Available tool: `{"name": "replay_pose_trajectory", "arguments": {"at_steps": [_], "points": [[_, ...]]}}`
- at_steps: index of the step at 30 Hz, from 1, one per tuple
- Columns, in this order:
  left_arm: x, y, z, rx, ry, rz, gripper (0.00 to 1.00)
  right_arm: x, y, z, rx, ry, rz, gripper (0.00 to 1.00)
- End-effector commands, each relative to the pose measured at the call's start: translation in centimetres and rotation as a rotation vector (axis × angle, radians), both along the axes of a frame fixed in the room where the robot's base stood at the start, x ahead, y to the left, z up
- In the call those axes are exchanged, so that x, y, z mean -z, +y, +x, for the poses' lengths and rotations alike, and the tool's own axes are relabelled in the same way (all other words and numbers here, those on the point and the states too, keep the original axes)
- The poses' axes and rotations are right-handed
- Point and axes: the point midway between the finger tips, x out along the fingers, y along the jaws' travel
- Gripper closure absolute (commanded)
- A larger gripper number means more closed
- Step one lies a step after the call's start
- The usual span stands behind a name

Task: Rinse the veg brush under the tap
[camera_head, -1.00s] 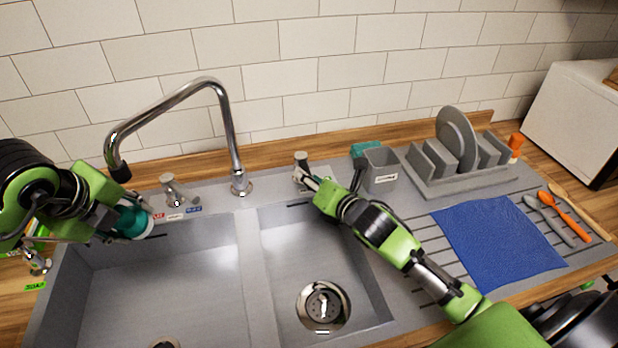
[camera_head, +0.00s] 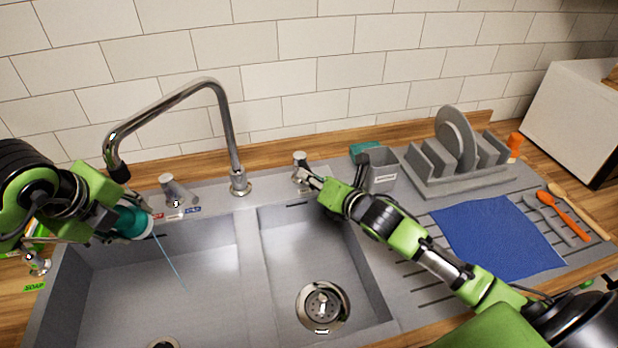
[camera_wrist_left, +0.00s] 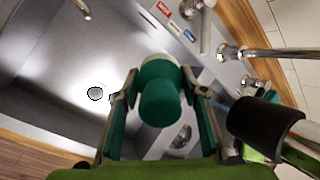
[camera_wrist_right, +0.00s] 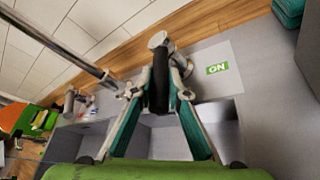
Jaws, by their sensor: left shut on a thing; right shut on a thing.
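The teal veg brush (camera_head: 136,222) is in my left gripper (camera_head: 128,218), over the back left of the left basin. In the left wrist view the brush (camera_wrist_left: 160,95) sits between the two fingers; its far side is hidden. The chrome tap (camera_head: 225,120) arches left, its spout end (camera_head: 116,168) just above my left gripper. A thin bluish line of water (camera_head: 170,258) slants from the brush into the basin. My right gripper (camera_head: 315,180) is shut on the right tap handle (camera_head: 300,165) behind the right basin. A green ON label (camera_wrist_right: 217,68) lies beside that handle.
Another tap knob (camera_head: 177,192) stands behind the left basin. A grey caddy (camera_head: 381,170) and dish rack (camera_head: 460,178) stand right of my right gripper. A blue cloth (camera_head: 500,238) and utensils (camera_head: 560,215) lie on the right. A divider (camera_head: 254,265) separates the basins.

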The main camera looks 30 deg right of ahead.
Motion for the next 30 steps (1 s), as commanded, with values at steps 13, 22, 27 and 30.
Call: {"name": "replay_pose_trajectory", "arguments": {"at_steps": [13,22,27,30], "points": [[0.0,0.0,0.0,0.000,-0.001,-0.001,0.78,-0.1,-1.2,-0.1,-0.149,0.002,0.001,1.00],[0.0,0.0,0.0,0.000,-0.001,-0.001,0.78,0.0,-1.3,-0.2,-0.154,0.004,0.005,1.00],[0.0,0.0,0.0,0.000,-0.001,-0.001,0.78,0.0,-1.3,-0.2,-0.153,0.004,0.004,0.68],[0.0,0.0,0.0,0.000,-0.001,-0.001,0.78,0.0,-1.3,-0.2,-0.153,0.003,0.004,0.68]]}}
